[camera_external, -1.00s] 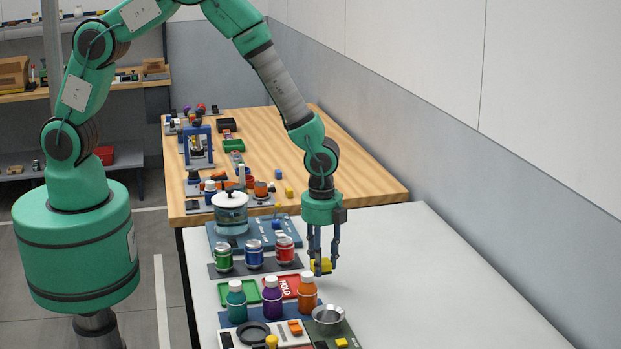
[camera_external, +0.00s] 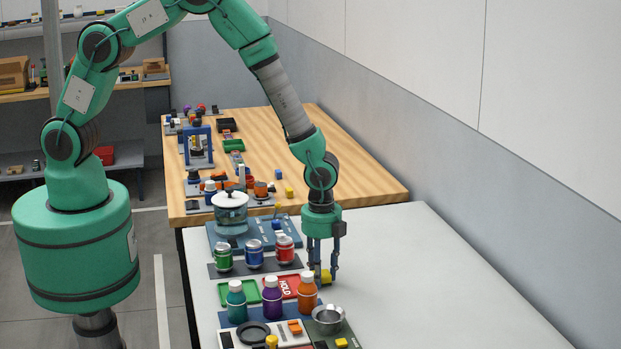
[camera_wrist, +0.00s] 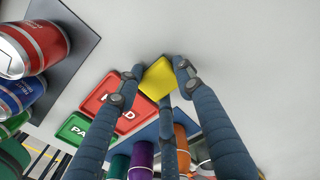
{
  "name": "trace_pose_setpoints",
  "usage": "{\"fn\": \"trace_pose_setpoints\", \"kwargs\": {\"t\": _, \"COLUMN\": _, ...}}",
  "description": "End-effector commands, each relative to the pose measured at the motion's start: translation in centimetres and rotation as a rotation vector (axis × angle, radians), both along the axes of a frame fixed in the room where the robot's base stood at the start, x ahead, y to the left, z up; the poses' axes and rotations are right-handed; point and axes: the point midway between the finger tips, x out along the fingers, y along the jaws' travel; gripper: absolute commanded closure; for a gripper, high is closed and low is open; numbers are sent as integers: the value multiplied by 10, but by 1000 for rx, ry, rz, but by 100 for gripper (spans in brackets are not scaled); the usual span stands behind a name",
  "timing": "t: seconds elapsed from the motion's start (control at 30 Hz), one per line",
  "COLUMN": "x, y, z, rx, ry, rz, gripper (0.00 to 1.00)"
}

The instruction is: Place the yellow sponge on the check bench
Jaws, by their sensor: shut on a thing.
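The yellow sponge (camera_external: 326,277) is between the fingertips of my gripper (camera_external: 322,270). In the wrist view the sponge (camera_wrist: 158,80) shows as a yellow block with the dark fingers closed around it. My gripper points down over the white bench top (camera_external: 420,290), to the right of the red HOLD tray (camera_external: 287,285). The sponge is low, close to the bench top; I cannot tell whether it touches it.
Green, purple and orange bottles (camera_external: 271,297) stand in front of the trays, with a metal bowl (camera_external: 328,318) at their right. Several cans (camera_external: 254,255) and a lidded glass pot (camera_external: 231,213) stand behind. The bench is clear to the right.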

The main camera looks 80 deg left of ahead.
Motion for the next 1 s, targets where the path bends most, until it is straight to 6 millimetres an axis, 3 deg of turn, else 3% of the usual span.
{"fn": "trace_pose_setpoints", "kwargs": {"t": 0.1, "x": 0, "y": 0, "z": -4, "rx": 0, "ry": 0, "rz": 0, "gripper": 81}}
{"fn": "trace_pose_setpoints", "kwargs": {"t": 0.13, "x": 0, "y": 0, "z": -3, "rx": 0, "ry": 0, "rz": 0, "gripper": 58}}
{"fn": "trace_pose_setpoints", "kwargs": {"t": 0.2, "x": 0, "y": 0, "z": -3, "rx": 0, "ry": 0, "rz": 0, "gripper": 45}}
{"fn": "trace_pose_setpoints", "kwargs": {"t": 0.67, "x": 0, "y": 0, "z": 2, "rx": 0, "ry": 0, "rz": 0, "gripper": 45}}
{"fn": "trace_pose_setpoints", "kwargs": {"t": 1.0, "x": 1, "y": -1, "z": 38, "rx": -1, "ry": -4, "rz": 0, "gripper": 45}}
